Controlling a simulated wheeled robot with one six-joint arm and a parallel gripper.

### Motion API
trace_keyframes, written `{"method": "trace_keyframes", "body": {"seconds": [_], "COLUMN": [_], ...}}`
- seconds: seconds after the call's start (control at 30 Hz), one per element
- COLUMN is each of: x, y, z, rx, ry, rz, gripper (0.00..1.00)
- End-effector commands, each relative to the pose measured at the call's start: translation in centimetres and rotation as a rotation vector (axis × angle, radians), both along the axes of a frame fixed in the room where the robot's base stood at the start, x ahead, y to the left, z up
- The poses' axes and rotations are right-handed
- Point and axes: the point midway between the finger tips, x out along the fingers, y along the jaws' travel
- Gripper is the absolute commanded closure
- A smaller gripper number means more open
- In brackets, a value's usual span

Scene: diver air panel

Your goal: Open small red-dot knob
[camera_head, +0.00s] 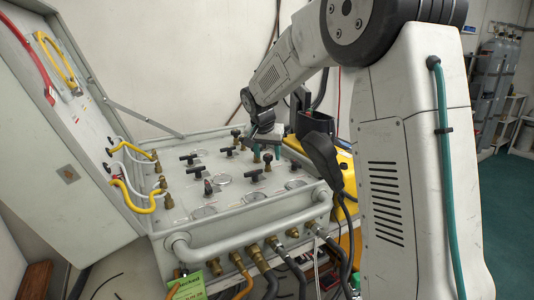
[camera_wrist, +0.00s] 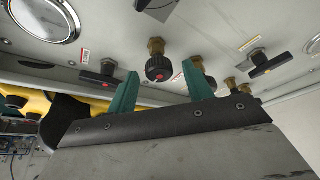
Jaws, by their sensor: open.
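The small red-dot knob (camera_wrist: 158,70) is a round black knob on a brass stem, with a red dot on its face, in the upper middle of the wrist view. My gripper (camera_wrist: 160,67) has two teal fingers, open, one on each side of the knob in this view. Gaps show between the knob and both fingers; I cannot tell how deep the fingers reach around it. In the head view my gripper (camera_head: 266,153) is low over the back right of the panel (camera_head: 235,200), and the knob is hard to make out there.
A black T-handle with a red mark (camera_wrist: 105,77) is left of the fingers; another T-handle (camera_wrist: 270,64) is to the right. A second dark knob on brass (camera_wrist: 199,66) sits close by the right finger. A pipe rail (camera_head: 250,228) and hoses line the panel's front.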

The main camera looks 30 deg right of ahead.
Motion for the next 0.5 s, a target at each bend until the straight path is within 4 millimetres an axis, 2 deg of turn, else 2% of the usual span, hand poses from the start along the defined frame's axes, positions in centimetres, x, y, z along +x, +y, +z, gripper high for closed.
{"method": "trace_keyframes", "body": {"seconds": [0.23,0.27,0.4,0.5], "x": [0.04,0.03,0.04,0.03], "y": [-0.07,-0.08,-0.07,-0.06], "z": [-0.16,-0.16,-0.15,-0.15], "rx": [0.0,0.0,0.0,0.0], "ry": [0.0,0.0,0.0,0.0], "rz": [0.0,0.0,0.0,0.0], "gripper": [0.49,0.52,0.91,0.92]}}
